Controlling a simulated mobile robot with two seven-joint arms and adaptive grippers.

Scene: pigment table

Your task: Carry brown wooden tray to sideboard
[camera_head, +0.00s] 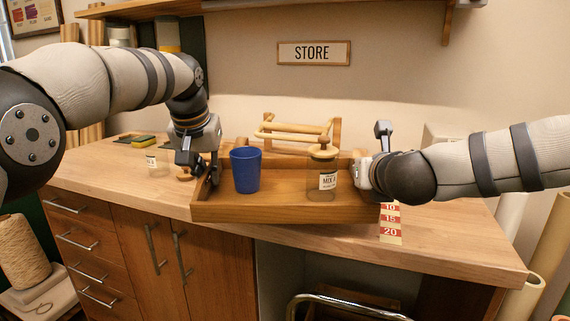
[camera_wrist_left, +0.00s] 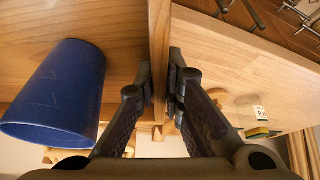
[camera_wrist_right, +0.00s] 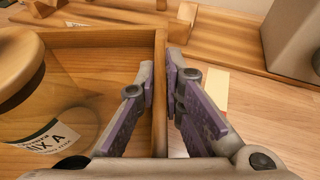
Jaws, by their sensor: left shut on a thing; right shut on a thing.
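The brown wooden tray (camera_head: 290,212) is over the front of the wooden sideboard top (camera_head: 450,240) under the STORE sign; I cannot tell whether it touches the top. A blue cup (camera_head: 245,169) stands in its left part and a glass jar labelled MIX A (camera_head: 325,172) in its right part. My left gripper (camera_head: 203,172) is shut on the tray's left wall, which shows between its fingers in the left wrist view (camera_wrist_left: 160,70). My right gripper (camera_head: 366,172) is shut on the right wall, seen in the right wrist view (camera_wrist_right: 160,95).
A wooden rack (camera_head: 290,130) stands behind the tray. A small labelled jar (camera_head: 151,161) and a yellow sponge (camera_head: 144,141) lie to the left. The top's right front is clear.

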